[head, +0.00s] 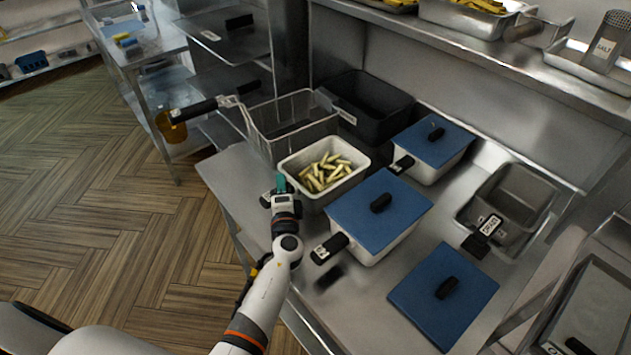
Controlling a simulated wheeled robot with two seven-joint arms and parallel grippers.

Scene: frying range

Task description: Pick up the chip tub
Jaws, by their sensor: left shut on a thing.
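The chip tub (346,186) is a white, open tub holding a heap of pale raw chips (326,171). It is at the back left of the steel counter, in the middle of the head view. My left gripper (279,191) is at the near left end of the tub and is shut on it, seemingly at its handle. The fingers largely hide that handle. I cannot tell whether the tub is resting on the counter or slightly raised. My right gripper is not in view.
A wire fry basket (290,128) stands just behind the tub, with a black bin (366,103) beside it. A blue-lidded tub (378,212) sits close on the right, another (432,145) behind it. A loose blue lid (443,294) and grey pan (508,200) lie further right.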

